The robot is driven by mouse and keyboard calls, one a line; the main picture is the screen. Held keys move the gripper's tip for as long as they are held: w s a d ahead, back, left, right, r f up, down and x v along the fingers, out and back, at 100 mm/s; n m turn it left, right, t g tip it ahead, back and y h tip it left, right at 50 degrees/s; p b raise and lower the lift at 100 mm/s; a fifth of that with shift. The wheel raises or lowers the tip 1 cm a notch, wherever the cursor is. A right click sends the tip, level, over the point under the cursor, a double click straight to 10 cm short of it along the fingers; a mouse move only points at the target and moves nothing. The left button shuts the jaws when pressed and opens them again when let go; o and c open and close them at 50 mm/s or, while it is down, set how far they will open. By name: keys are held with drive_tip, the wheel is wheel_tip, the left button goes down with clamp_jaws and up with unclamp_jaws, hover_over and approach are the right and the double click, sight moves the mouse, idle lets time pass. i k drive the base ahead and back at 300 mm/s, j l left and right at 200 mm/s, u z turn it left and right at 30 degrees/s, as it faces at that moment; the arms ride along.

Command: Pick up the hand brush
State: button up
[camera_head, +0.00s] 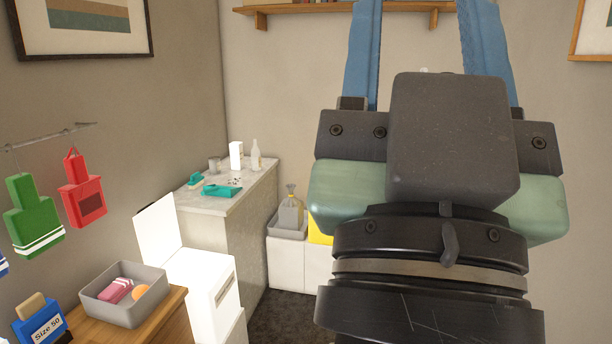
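A small teal hand brush with a pale underside (195,180) appears to lie at the left of the grey-white counter top (240,200). A larger teal piece, which looks like a dustpan (222,191), lies just right of it. Both are small in view, so their details are unclear. My gripper (428,30) is raised large at the right of the view, apart from the counter. Its two blue fingers point up and stand wide apart, with nothing seen between them. The fingertips are cut off by the top edge.
A white box (238,156), a bottle (255,155) and dark crumbs (234,182) are on the counter. A white open-lidded unit (195,280) stands before it. A grey bin (125,293) sits on a wooden top at lower left. Dark floor (285,312) shows between.

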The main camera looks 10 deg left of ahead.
sight(196, 178)
drive_tip(key=i+u, duration=0.2)
drive_tip(key=i, duration=0.6)
drive_tip(key=i+u, duration=0.1)
drive_tip(key=i, duration=1.45)
drive_tip(key=i+u, duration=0.15)
drive_tip(key=i, duration=1.4)
drive_tip(key=i+j+u, duration=0.25)
drive_tip(key=u, duration=0.2)
drive_tip(key=i+u, duration=0.95)
drive_tip(key=k, duration=0.1)
